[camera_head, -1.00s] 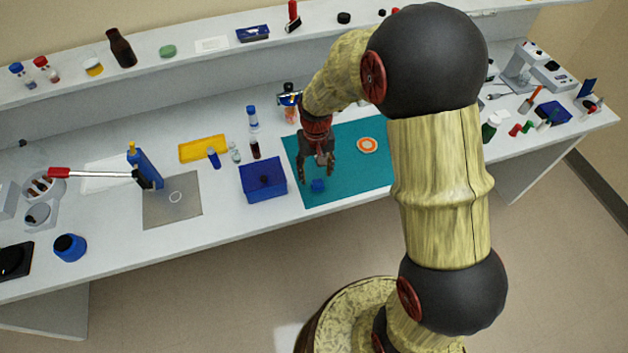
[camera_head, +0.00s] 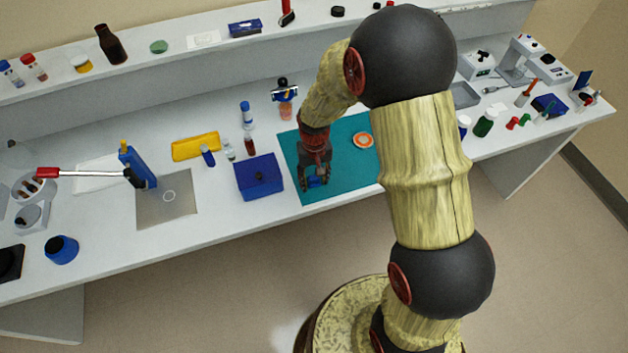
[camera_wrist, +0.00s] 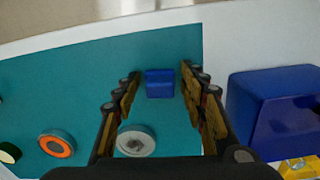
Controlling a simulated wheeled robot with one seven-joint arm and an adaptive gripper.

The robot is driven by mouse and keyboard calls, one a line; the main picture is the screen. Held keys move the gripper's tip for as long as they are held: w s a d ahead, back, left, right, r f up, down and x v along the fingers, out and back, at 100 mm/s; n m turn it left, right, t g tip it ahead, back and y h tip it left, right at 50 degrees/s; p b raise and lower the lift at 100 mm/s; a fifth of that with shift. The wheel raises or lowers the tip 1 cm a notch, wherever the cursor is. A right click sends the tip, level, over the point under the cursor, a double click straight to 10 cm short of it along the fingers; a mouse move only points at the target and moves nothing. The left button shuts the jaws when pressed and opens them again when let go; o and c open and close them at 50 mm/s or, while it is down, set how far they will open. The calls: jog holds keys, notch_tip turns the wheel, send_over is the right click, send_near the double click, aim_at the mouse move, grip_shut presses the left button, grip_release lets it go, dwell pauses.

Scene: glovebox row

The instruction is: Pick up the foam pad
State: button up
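The foam pad looks to be the small blue block (camera_wrist: 160,84) on the teal mat (camera_wrist: 80,85), near the mat's front edge. In the head view the blue block (camera_head: 316,183) is partly covered by my gripper (camera_head: 314,178). In the wrist view my gripper (camera_wrist: 160,76) is open, with one finger on each side of the block. A narrow strip of teal shows between the block and each finger, so neither appears to touch it. How high the fingertips are above the mat is hard to tell.
A dark blue box (camera_head: 260,176) stands just left of the mat. An orange-and-white ring (camera_head: 363,140) lies on the mat. A grey disc (camera_wrist: 136,140) shows between my fingers, nearer the wrist camera. Small bottles (camera_head: 247,118) stand behind the blue box.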

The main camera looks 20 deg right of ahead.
aim_at(314, 178)
jog(key=c, duration=0.6)
jog(key=shift+r, duration=0.55)
notch_tip(314, 178, up, 3)
jog(key=shift+f+p, duration=0.2)
jog(key=shift+p, duration=0.45)
jog(key=s+d+r+p, duration=0.2)
jog(key=s+r, duration=0.7)
jog(key=s, duration=0.4)
jog(key=shift+s+d+r+p, duration=0.2)
jog(key=shift+s+d+p, duration=0.15)
jog(key=shift+d+p, duration=0.05)
